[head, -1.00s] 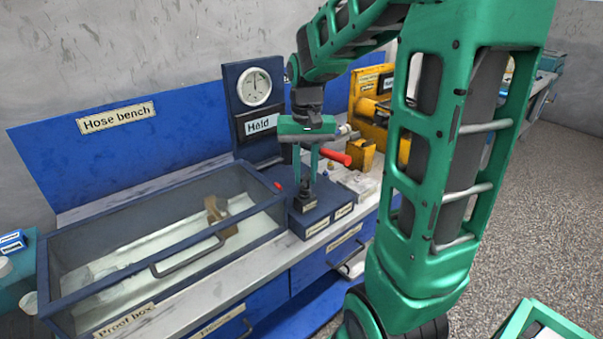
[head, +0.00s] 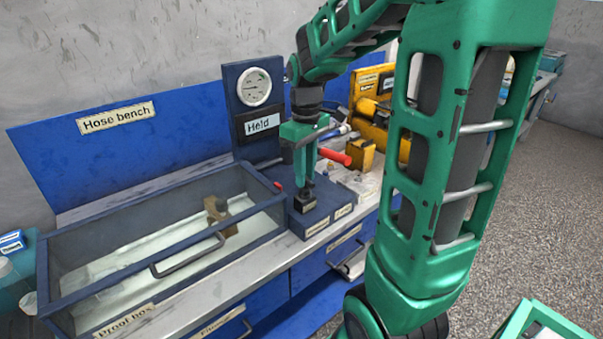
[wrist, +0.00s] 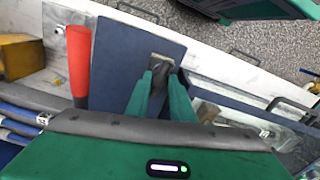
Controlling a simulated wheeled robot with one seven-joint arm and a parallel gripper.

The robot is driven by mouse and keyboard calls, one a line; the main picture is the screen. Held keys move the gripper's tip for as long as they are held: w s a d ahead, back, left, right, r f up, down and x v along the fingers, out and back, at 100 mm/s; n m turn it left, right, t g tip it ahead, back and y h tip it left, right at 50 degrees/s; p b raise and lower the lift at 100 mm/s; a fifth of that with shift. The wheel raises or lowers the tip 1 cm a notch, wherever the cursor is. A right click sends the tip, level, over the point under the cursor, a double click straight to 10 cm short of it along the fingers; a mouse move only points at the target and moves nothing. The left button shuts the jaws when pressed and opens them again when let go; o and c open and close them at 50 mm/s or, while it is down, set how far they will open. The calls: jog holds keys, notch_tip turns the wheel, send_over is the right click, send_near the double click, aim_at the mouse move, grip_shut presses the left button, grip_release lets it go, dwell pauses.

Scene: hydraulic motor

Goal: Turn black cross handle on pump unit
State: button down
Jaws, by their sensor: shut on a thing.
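The blue pump unit (head: 322,226) stands on the bench right of the glass-topped proof box. My gripper (head: 307,186) points straight down over its top and is shut on the small black cross handle (head: 304,200). In the wrist view my gripper (wrist: 163,80) has its fingertips closed at the handle (wrist: 162,62), on the dark blue pump top (wrist: 120,60). The fingers hide much of the handle, so its exact angle cannot be told. The dial gauge (head: 254,87) stands behind on a blue panel, above a sign reading "Held".
A red lever (head: 335,157) sticks out close behind my gripper; it also shows in the wrist view (wrist: 79,60). The proof box (head: 165,255) with a front bar handle lies to the left. Yellow equipment (head: 370,120) stands behind at the right.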

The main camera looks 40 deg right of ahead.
jog(key=shift+w+r+n, duration=0.15)
jog(key=shift+w+n, duration=0.05)
jog(key=shift+n, duration=0.4)
jog(key=c, duration=1.6)
grip_release()
jog(key=shift+c, duration=0.2)
jog(key=shift+o, duration=0.5)
jog(key=shift+s, duration=0.1)
notch_tip(320, 180, up, 11)
jog(key=shift+f, duration=0.2)
